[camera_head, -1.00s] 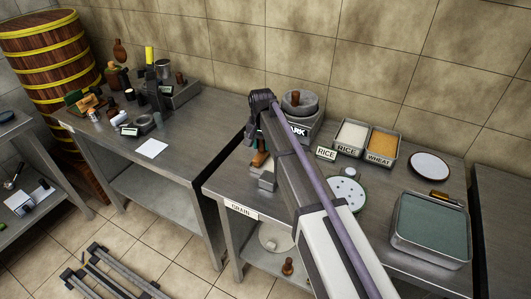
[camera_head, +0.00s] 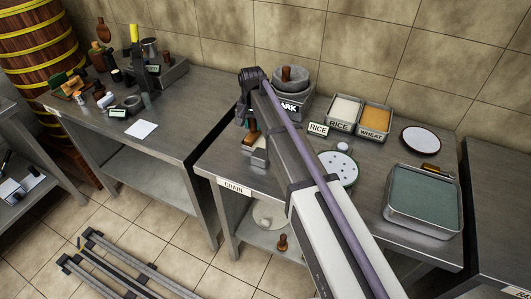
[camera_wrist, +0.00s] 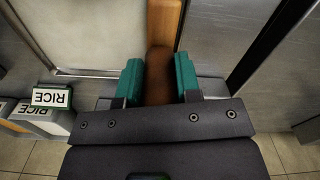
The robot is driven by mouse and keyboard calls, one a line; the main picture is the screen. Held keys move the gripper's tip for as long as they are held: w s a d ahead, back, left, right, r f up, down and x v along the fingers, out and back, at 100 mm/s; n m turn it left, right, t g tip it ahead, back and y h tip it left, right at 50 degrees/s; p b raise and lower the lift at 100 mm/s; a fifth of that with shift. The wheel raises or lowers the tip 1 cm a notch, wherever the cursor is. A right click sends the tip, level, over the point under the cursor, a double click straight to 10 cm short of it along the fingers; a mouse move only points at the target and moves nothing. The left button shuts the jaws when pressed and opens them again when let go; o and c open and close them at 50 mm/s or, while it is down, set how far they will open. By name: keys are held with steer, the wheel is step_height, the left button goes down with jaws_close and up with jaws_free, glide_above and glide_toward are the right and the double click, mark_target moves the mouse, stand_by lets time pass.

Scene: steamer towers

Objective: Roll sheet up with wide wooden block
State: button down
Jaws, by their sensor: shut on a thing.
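My gripper (camera_wrist: 159,80), with green fingers in the wrist view, is shut on the brown handle (camera_wrist: 158,62) of a wooden block (camera_wrist: 164,22). The lighter orange-brown block lies beyond the handle and runs out of the top of the picture.
The grain table (camera_head: 300,165) holds a stone mill (camera_head: 289,82), a rice bin (camera_head: 344,111), a wheat bin (camera_head: 375,119), a white perforated disc (camera_head: 350,170) and a grey-green tray (camera_head: 424,198). A gap separates it from the left table (camera_head: 185,110), where a white paper (camera_head: 141,129) lies.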

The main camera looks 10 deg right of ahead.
steer(key=shift+s+d+r, duration=0.1)
steer(key=shift+s+d, duration=0.3)
steer(key=shift+d, duration=0.2)
steer(key=shift+s+d, duration=0.35)
steer(key=shift+d, duration=0.25)
steer(key=shift+s+d, duration=0.4)
steer(key=shift+d, duration=0.2)
steer(key=shift+s+d, duration=0.35)
steer(key=shift+d, duration=0.25)
steer(key=shift+d, duration=0.1)
steer(key=shift+s+d, duration=0.85)
steer(key=shift+d, duration=0.3)
